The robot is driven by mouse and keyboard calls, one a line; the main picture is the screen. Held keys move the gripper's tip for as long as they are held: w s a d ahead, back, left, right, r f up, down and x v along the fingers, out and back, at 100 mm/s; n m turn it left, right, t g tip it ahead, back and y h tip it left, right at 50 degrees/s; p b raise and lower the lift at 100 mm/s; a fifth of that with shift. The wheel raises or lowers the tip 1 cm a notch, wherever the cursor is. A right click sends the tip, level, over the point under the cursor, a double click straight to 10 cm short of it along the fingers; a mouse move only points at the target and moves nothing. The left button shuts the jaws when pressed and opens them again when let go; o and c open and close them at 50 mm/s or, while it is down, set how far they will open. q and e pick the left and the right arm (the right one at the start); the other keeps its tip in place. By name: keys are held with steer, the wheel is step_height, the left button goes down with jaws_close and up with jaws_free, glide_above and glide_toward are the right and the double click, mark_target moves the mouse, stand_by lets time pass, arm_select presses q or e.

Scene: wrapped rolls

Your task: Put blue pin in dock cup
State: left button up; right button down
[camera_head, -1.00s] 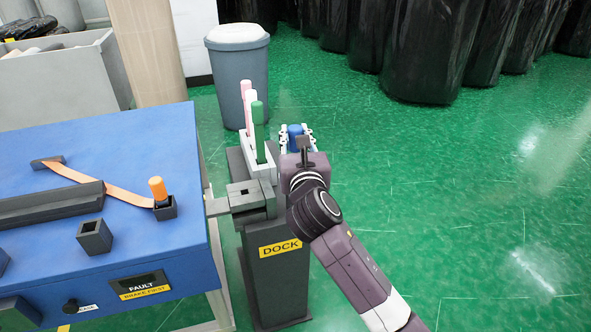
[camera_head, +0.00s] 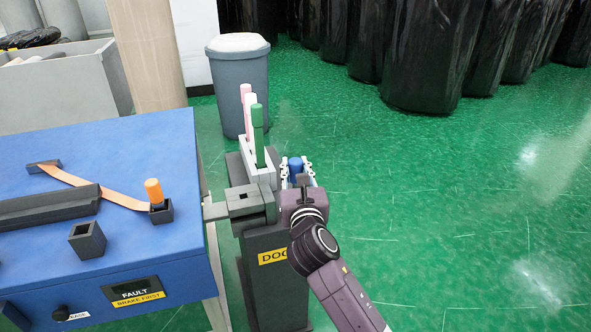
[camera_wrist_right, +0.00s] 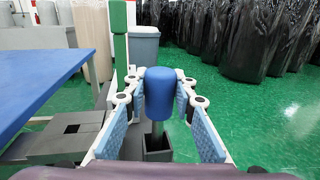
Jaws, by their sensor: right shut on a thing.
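The blue pin (camera_head: 295,166) stands upright between the fingers of my right gripper (camera_head: 297,174), on the right side of the dock stand (camera_head: 275,285). In the right wrist view, the gripper (camera_wrist_right: 158,108) is shut on the pin (camera_wrist_right: 160,92). Its grey shaft points down at a dark square cup (camera_wrist_right: 158,155) below. The shaft's lower end overlaps the cup opening; I cannot tell how deep it sits. In the head view the gripper hides this cup. My left gripper is not in view.
A blue table (camera_head: 100,165) with an orange pin (camera_head: 154,191) is further left. A grey bin (camera_head: 240,85) stands behind. Green floor at right is clear.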

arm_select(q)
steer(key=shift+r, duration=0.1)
arm_select(e)
steer(key=c, duration=1.6)
jaws_free()
steer(key=shift+f, duration=0.15)
steer(key=shift+s, duration=0.15)
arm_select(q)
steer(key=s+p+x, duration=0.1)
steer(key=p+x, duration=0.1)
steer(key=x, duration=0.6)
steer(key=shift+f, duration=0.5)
arm_select(e)
steer(key=s+d, duration=0.1)
steer(key=s, duration=1)
steer(key=shift+s+d+r, duration=0.2)
steer(key=shift+s, duration=0.1)
